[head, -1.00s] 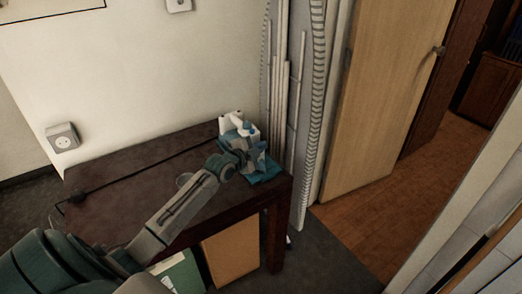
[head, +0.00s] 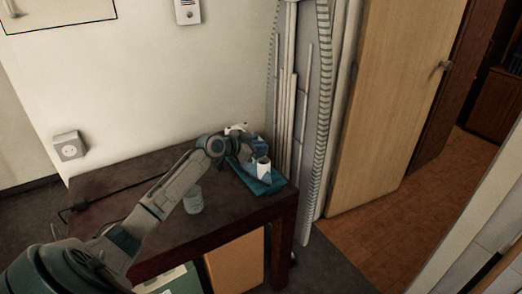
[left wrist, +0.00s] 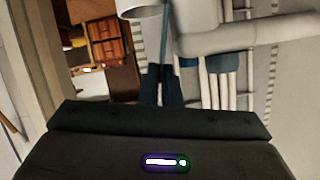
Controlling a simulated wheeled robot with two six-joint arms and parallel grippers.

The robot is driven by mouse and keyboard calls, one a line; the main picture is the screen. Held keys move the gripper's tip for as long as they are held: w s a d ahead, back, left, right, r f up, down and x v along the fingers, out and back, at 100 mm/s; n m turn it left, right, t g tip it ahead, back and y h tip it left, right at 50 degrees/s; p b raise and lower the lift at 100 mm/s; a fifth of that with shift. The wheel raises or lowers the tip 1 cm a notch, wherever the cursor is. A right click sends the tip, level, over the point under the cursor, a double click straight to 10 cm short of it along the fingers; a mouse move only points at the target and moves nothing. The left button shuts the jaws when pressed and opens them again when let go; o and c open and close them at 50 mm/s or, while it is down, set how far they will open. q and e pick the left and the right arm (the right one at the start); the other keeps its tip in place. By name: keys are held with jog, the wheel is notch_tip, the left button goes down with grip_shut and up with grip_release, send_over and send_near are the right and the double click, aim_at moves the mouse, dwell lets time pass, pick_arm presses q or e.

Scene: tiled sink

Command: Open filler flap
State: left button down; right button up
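A small white and blue appliance, perhaps an iron (head: 262,169), stands on a teal mat (head: 262,186) at the right end of the dark table. My left gripper (head: 250,158) is right at it and covers much of it; I cannot tell whether they touch. No flap can be made out. In the left wrist view, white rounded parts (left wrist: 240,38) lie close in front of the camera. The dark gripper body fills the bottom of that view, and its finger opening is unclear. My right gripper is not in view.
A clear cup (head: 193,199) stands on the table (head: 110,182) beside my left forearm. A black cable (head: 130,186) runs along the tabletop. An ironing board (head: 304,110) leans behind the table's right end. Cardboard (head: 236,262) sits underneath.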

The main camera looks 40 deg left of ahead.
pick_arm(q)
jog(key=shift+a, duration=0.2)
dwell(0.5)
